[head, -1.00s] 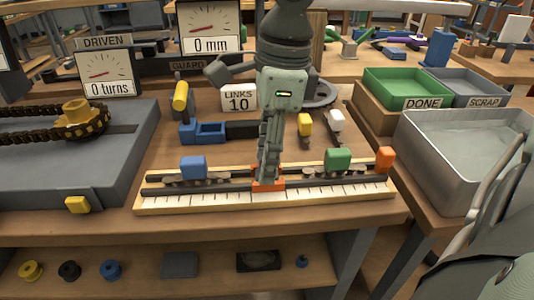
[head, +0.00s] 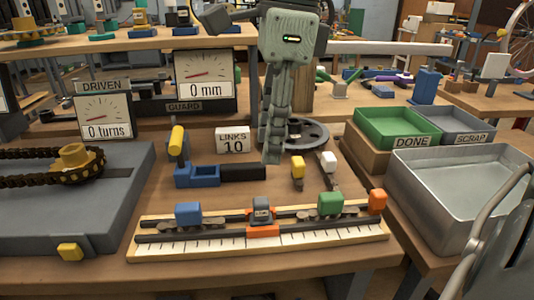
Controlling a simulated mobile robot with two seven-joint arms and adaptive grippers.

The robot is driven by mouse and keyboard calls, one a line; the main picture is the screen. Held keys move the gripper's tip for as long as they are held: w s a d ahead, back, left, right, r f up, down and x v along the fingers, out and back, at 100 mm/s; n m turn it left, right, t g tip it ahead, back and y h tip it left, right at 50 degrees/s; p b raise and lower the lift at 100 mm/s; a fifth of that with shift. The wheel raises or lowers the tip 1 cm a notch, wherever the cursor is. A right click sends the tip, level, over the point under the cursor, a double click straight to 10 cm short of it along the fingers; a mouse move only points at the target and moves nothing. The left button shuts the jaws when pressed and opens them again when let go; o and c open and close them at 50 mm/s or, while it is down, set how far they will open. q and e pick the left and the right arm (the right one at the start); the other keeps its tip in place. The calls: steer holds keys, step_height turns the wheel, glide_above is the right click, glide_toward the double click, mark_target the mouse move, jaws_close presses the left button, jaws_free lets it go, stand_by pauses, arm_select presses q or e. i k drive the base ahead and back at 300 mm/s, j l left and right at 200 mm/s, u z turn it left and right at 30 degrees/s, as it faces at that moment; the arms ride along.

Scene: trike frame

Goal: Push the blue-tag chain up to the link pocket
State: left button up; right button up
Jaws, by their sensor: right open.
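The blue-tag chain (head: 188,213) lies on the left part of the dark rail of a cream ruled track, its blue block on top. The orange link pocket (head: 263,231) is mid-track, with a small dark grey piece (head: 262,210) standing in it. A stretch of rail shows between the blue block and the pocket. A green-tag chain (head: 330,204) lies right of the pocket. My right gripper (head: 271,160) is open, pointing down, above and behind the track, apart from the chains. Its fingers are seen nearly edge-on.
An orange block (head: 378,201) caps the track's right end. Behind stand a blue holder (head: 197,176), a LINKS 10 sign (head: 235,141), and yellow (head: 298,167) and white (head: 329,161) tagged pieces. A grey plate with a chain sprocket (head: 75,158) is at left, metal trays (head: 445,200) at right.

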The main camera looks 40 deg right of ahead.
mark_target(189, 216)
steer(key=k+j, duration=1.25)
